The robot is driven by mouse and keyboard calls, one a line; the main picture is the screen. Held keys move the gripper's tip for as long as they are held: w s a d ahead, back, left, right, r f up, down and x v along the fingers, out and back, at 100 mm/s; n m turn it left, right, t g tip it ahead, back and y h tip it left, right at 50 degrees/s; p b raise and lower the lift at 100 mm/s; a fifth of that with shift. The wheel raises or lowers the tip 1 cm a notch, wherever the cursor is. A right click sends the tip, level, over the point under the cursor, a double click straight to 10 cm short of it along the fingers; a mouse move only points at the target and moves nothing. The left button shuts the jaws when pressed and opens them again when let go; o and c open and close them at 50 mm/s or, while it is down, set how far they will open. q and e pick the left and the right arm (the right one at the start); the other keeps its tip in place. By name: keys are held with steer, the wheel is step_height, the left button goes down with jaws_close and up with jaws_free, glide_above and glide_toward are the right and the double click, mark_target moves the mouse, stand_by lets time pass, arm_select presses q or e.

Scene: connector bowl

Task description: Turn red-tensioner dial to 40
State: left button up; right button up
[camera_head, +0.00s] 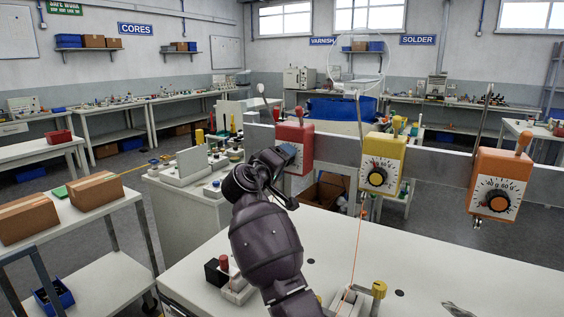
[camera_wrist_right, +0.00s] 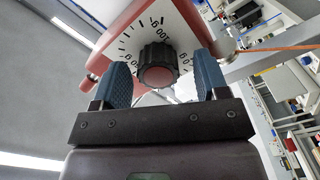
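The red tensioner (camera_head: 294,138) is a red box with a white dial face, mounted on the grey rail. My right gripper (camera_head: 284,158) is in front of it and hides most of its dial in the head view. In the right wrist view the black knob with a dull red centre (camera_wrist_right: 157,66) is in front of the numbered white face (camera_wrist_right: 183,38). My right gripper (camera_wrist_right: 162,66) is open, with one blue finger on each side of the knob and visible gaps. The scale appears rotated there, and I cannot tell the dial's setting. My left gripper is not in view.
A yellow tensioner (camera_head: 382,160) and an orange tensioner (camera_head: 498,185) are on the same rail to the right. An orange wire (camera_head: 357,245) runs down from the yellow one. A white bench (camera_head: 430,270) lies below, with small fixtures at its front.

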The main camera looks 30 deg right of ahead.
steer(key=shift+r, duration=0.1)
steer(key=v, duration=1.1)
stand_by(0.5)
